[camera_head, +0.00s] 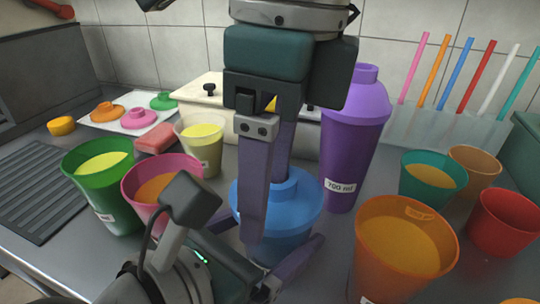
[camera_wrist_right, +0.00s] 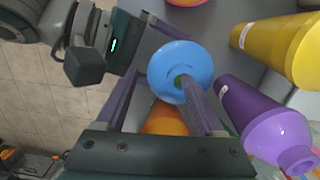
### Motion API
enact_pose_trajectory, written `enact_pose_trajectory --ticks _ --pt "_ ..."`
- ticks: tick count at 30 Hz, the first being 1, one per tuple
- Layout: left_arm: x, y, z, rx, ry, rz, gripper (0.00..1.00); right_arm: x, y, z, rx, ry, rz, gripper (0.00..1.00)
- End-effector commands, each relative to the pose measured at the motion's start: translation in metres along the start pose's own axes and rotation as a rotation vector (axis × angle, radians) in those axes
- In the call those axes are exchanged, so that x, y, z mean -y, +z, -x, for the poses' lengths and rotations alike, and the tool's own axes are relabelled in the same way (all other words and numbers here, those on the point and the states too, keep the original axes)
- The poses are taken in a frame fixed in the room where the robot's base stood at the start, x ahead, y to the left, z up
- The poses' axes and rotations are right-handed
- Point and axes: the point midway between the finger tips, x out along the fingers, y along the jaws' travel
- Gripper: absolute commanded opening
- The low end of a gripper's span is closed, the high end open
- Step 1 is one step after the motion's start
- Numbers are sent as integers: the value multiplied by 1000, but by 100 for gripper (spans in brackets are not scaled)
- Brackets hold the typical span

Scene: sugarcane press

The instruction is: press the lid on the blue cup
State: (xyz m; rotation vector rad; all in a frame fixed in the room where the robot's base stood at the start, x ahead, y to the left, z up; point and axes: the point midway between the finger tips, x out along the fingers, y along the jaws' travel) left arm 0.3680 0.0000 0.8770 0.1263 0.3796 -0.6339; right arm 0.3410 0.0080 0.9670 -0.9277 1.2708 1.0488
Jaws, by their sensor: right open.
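The blue lid (camera_head: 303,203) with a raised middle lies over the blue cup (camera_head: 272,249) on the steel counter; whether it is fully seated cannot be told. In the right wrist view the lid (camera_wrist_right: 163,68) hides the cup. My right gripper (camera_head: 266,212) reaches down from above and is open. One of its fingers crosses in front of the lid and the other ends over its middle; the fingers also show in the right wrist view (camera_wrist_right: 157,85). My left gripper (camera_head: 262,243) is low, with a finger on either side of the cup. Whether it touches the cup is unclear.
Close by stand a pink cup (camera_head: 182,167), a green cup (camera_head: 112,206), an orange cup (camera_head: 392,276) and a tall purple lidded cup (camera_head: 345,145). A teal cup (camera_head: 412,188) and a red cup (camera_head: 500,228) are at right. Coloured lids lie on a white board (camera_head: 113,122).

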Motion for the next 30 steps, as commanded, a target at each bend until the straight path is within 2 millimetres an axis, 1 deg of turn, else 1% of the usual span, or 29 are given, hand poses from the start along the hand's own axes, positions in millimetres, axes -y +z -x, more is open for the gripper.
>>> enact_pose_trajectory --ticks 5,12,15,18,23,30 --pt "0 0 0 0 0 0 0 2 0 28 3 -7 1 72" --pt "0 0 0 0 0 0 0 1 0 80 3 -6 -1 72" --pt "0 0 0 0 0 0 0 1 0 97 3 -5 -1 72" --pt "0 0 0 0 0 0 0 1 0 109 2 -4 -1 72" --pt "0 0 0 0 0 0 0 0 0 116 0 -2 0 72" --pt "0 0 0 0 0 0 0 0 0 117 0 -2 1 72"
